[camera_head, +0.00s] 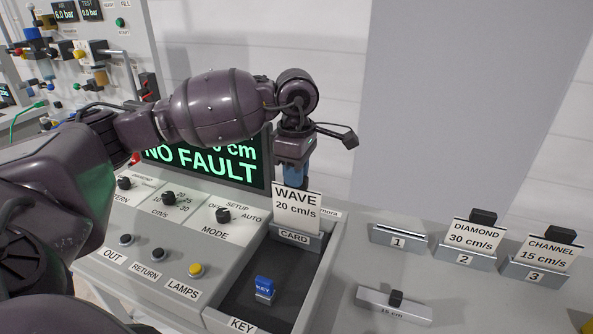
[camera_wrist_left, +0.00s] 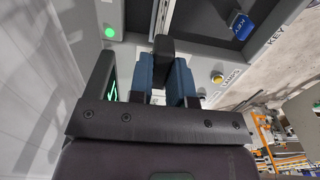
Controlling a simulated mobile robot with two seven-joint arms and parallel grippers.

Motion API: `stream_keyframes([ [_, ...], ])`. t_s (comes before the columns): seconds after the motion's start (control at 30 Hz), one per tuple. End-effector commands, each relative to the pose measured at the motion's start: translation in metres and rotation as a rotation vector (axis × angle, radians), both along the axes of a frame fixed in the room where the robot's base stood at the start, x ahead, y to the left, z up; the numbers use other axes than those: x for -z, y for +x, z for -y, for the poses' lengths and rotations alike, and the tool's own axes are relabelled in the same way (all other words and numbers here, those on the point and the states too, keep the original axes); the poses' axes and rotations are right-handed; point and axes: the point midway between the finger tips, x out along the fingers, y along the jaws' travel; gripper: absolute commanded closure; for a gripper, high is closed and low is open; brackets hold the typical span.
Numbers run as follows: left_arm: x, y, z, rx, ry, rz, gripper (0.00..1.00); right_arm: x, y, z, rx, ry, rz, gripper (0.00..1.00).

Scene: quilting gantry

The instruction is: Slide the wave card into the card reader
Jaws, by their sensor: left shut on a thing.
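The white wave card (camera_head: 296,208), marked WAVE 20 cm/s, stands upright at the card reader (camera_head: 295,239), labelled CARD. Its lower edge meets the top of the reader; I cannot tell how deep it sits. My left gripper (camera_head: 294,178) is above and behind the card, shut on its dark grip tab. In the left wrist view my gripper's blue fingers (camera_wrist_left: 168,80) are on either side of the dark tab (camera_wrist_left: 163,45). The card's printed face is hidden there. My right gripper is not in view.
Holder 1 (camera_head: 398,237) is empty. The diamond card (camera_head: 475,233) and channel card (camera_head: 547,251) stand in holders 2 and 3. A blue key (camera_head: 264,287) sits in the dark recess before the reader. The screen (camera_head: 215,160) reads NO FAULT, partly behind my left arm.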

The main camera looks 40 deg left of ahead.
Motion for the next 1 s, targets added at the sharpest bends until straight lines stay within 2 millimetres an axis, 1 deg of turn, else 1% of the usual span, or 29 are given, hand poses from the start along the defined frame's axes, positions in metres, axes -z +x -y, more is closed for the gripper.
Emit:
stream_keyframes([
  [0.2, 0.005, 0.0, 0.0, 0.0, 0.0, -0.001, 1.0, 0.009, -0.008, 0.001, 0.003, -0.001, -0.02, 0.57],
  [0.37, 0.009, 0.0, 0.0, 0.0, 0.0, -0.001, 1.0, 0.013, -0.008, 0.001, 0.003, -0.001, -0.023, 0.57],
  [0.83, 0.018, 0.0, 0.0, -0.001, 0.0, 0.0, 1.0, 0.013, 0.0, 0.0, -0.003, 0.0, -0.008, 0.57],
  [1.0, 0.021, 0.0, 0.0, -0.001, 0.0, 0.0, 1.0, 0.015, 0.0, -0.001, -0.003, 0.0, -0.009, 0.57],
])
